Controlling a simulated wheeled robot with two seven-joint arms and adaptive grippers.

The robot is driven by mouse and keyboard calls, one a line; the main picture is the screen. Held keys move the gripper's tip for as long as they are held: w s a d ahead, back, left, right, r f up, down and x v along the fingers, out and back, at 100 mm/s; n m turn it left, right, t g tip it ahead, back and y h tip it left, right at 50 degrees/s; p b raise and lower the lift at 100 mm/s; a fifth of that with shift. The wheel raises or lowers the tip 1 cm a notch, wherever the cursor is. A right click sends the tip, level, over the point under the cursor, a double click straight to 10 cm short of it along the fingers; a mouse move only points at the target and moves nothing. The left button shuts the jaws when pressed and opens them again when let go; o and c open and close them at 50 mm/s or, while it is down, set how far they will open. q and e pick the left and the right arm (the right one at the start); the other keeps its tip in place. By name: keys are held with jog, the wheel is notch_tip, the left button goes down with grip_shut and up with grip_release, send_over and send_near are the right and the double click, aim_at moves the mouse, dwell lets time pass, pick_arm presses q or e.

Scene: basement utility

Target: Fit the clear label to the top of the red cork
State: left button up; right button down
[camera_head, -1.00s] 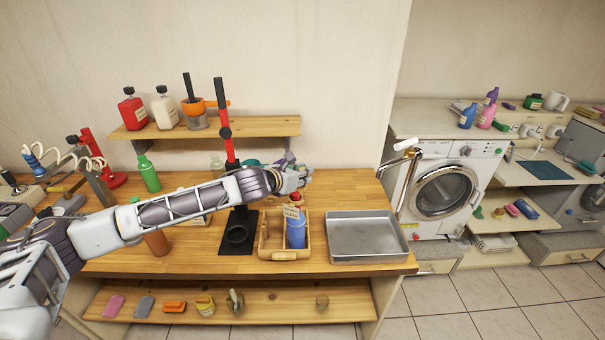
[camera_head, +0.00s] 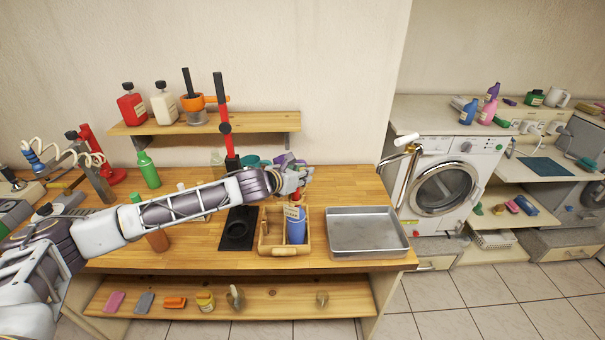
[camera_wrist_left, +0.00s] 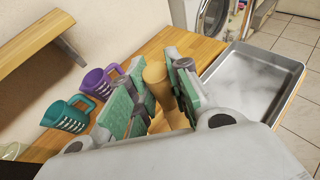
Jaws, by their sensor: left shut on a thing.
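A small red part (camera_head: 297,197) shows under the fingers, probably the red cork. A cream label (camera_head: 291,211) with dark print hangs in front of the bottle. The fingers partly hide the red part, and I cannot tell whether label and cork touch. My right gripper is out of view.
A grey metal tray (camera_head: 366,250) stands right of the caddy. A black stand with a red post (camera_head: 231,150) is close on the left.

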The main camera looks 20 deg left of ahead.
pick_arm(q)
jog(key=shift+f, duration=0.25)
jog(key=o, duration=1)
jog(key=shift+s+f, duration=0.1)
jog(key=shift+s, duration=0.2)
jog(key=shift+v, duration=1.4)
jog(key=shift+r+v, duration=0.2)
jog(key=shift+v, duration=4.25)
jog(key=shift+w+a, duration=0.1)
jog(key=shift+w, duration=0.05)
